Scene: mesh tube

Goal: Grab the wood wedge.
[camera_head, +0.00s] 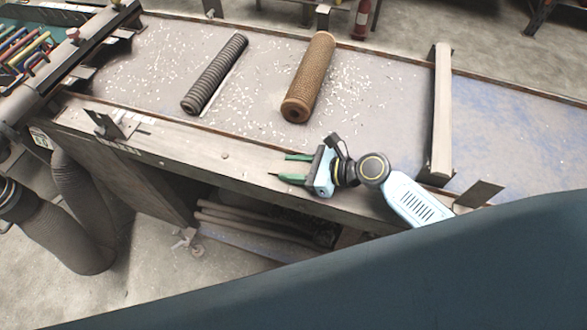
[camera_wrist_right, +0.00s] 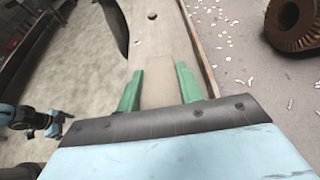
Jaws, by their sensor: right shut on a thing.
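The wood wedge (camera_wrist_right: 157,88) is a pale tan wooden piece between the green fingers of my right gripper (camera_wrist_right: 160,88) in the right wrist view. The fingers are shut on its two sides. Its colour nearly matches the wooden beam behind it. In the head view my right gripper (camera_head: 291,168) is over the bench's near wooden edge, fingers pointing left. The wedge cannot be made out clearly there. I cannot tell whether it touches the beam.
A brown mesh tube (camera_head: 309,78) and a dark ribbed tube (camera_head: 215,74) lie on the bench (camera_head: 390,100) among pale chips. An upright wooden crosspiece (camera_head: 441,110) stands right of them. Metal brackets stick up along the near edge (camera_head: 225,156). Pipes lie below.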

